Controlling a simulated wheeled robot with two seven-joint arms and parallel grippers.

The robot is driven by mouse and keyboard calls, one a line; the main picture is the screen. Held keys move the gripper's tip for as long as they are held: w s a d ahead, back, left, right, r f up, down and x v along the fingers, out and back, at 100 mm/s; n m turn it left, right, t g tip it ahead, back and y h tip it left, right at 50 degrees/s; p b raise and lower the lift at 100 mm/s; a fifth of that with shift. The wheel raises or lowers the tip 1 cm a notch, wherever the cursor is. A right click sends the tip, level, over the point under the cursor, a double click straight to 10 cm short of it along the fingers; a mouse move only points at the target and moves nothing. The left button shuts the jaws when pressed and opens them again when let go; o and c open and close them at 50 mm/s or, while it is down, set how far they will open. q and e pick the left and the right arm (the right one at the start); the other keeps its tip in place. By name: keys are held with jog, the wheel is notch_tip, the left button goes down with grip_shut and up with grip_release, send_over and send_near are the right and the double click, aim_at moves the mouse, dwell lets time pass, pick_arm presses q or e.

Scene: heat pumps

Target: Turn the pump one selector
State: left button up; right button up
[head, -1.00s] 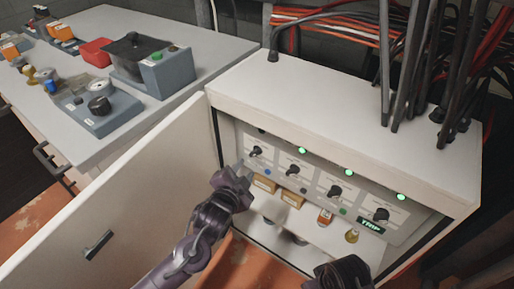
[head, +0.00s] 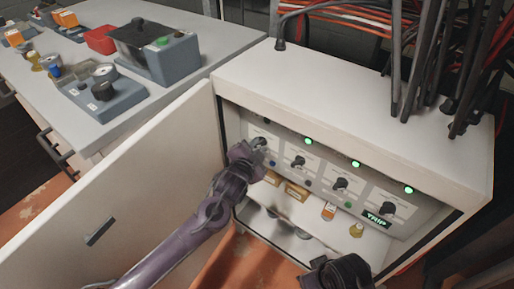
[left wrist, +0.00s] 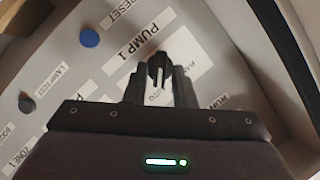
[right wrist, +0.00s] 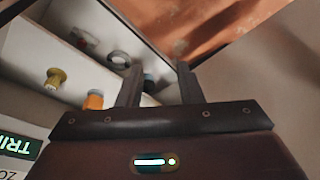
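The pump one selector is a small dark knob (left wrist: 158,68) on a white plate beside the printed "PUMP 1" label (left wrist: 135,42) in the left wrist view. In the head view it is the leftmost knob (head: 259,142), partly hidden by my left gripper (head: 252,156). The left gripper's fingers (left wrist: 159,82) stand on both sides of the knob; I cannot tell whether they press on it. My right gripper (head: 340,275) is low in the head view, in front of the cabinet. Its fingers (right wrist: 158,84) are apart and empty in the right wrist view.
The cabinet (head: 340,100) has its door (head: 130,190) swung open at left. Several other knobs, green lamps and a TRIP sign (head: 376,220) line the panel. Small items stand on the shelf below. A workbench (head: 190,85) is behind the door; cables rise at right.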

pick_arm(q)
grip_shut()
pick_arm(e)
jog(key=shift+s+d+f, duration=0.1)
jog(key=shift+f, duration=0.05)
jog(key=shift+s, duration=0.1)
